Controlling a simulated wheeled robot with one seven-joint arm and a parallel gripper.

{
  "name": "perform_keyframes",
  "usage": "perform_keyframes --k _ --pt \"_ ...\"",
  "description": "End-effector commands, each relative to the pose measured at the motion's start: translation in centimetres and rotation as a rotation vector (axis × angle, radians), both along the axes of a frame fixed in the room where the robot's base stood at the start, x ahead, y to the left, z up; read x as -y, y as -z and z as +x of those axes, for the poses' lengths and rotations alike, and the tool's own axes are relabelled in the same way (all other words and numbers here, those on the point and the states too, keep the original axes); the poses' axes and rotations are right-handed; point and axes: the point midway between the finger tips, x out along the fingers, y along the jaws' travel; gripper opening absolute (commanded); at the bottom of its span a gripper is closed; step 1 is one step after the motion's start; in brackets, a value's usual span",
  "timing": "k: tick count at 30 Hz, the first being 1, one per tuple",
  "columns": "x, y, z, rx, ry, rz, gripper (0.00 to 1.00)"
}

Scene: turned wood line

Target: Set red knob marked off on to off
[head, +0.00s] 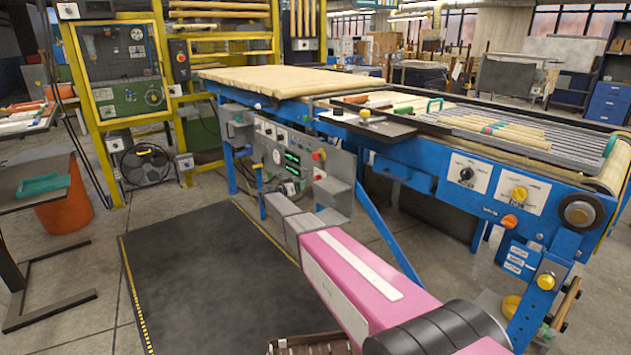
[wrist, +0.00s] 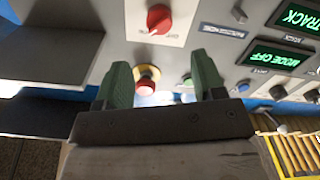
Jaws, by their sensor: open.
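The red knob (wrist: 158,19) shows at the top of the wrist view, on a white plate on the grey panel. Its pointer ridge is tilted and I cannot read the marks around it. My gripper (wrist: 163,80) is open and empty, its two green fingers pointing toward the panel. The knob appears above the space between the fingertips, apart from them. In the head view the control panel (head: 268,154) stands under the blue line, with my arm reaching toward it. My fingertips cannot be made out there.
A red mushroom button on a yellow collar (wrist: 147,82) shows between my fingers. Green displays (wrist: 280,54) and small buttons lie to the right. Dark grey box-like parts (wrist: 60,42) jut out at the left. A dark floor mat (head: 215,285) lies clear before the panel.

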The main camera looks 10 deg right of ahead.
Motion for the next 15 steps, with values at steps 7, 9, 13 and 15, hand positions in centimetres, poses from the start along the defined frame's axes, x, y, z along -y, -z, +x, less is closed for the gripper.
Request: perform_keyframes --k 7,9,13,15 --pt "3.9 0.0 2.4 -0.002 0.002 -0.001 0.63" --pt "5.0 0.0 2.9 -0.002 0.001 0.000 0.63" --pt "6.5 0.0 3.8 -0.002 0.001 0.000 0.63" --pt "7.1 0.0 4.1 -0.002 0.000 0.000 0.63"
